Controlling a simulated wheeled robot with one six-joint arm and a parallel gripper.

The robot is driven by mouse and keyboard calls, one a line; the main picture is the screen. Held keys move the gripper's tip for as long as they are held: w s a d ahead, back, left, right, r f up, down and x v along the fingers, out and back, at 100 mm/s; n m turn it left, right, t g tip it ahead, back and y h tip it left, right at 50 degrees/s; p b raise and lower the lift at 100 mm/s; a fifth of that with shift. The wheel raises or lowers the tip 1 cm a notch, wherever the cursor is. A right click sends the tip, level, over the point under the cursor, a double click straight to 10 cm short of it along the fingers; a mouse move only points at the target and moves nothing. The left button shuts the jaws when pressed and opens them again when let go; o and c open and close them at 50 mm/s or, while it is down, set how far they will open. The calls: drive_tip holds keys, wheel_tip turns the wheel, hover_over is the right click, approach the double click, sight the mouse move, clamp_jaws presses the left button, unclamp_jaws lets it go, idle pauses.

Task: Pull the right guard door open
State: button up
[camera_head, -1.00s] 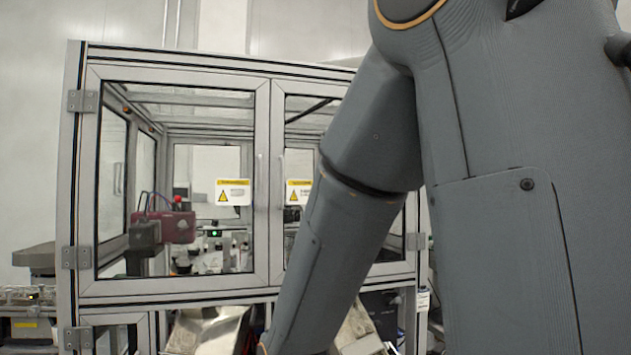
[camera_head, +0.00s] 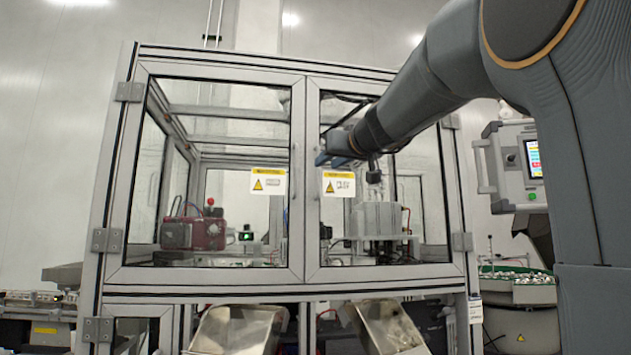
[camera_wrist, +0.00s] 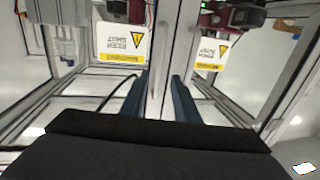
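The right guard door (camera_head: 312,248) is a grey aluminium frame with a clear panel and a yellow-and-white warning label (camera_head: 338,184). It looks closed, level with the left guard door (camera_head: 220,276). My gripper (camera_head: 321,158) is at the upper part of the right door's inner edge, beside the seam. In the wrist view my gripper (camera_wrist: 160,98) is open, its two blue fingers spread either side of the upright door edges. The wrist view is upside down, with the right door's label (camera_wrist: 122,43) at left. I cannot tell whether the fingers touch the door, and the handle is hard to make out.
A red-and-grey machine (camera_head: 193,233) stands behind the left door. Metal chutes (camera_head: 240,330) stick out below the doors. A control panel with a screen (camera_head: 520,165) and a green-rimmed bowl (camera_head: 515,290) stand right of the cell.

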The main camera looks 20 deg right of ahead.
drive_tip(key=p, duration=0.3)
hover_over(319, 191)
drive_tip(key=shift+w+r, duration=0.3)
drive_tip(key=shift+r, duration=0.15)
clamp_jaws()
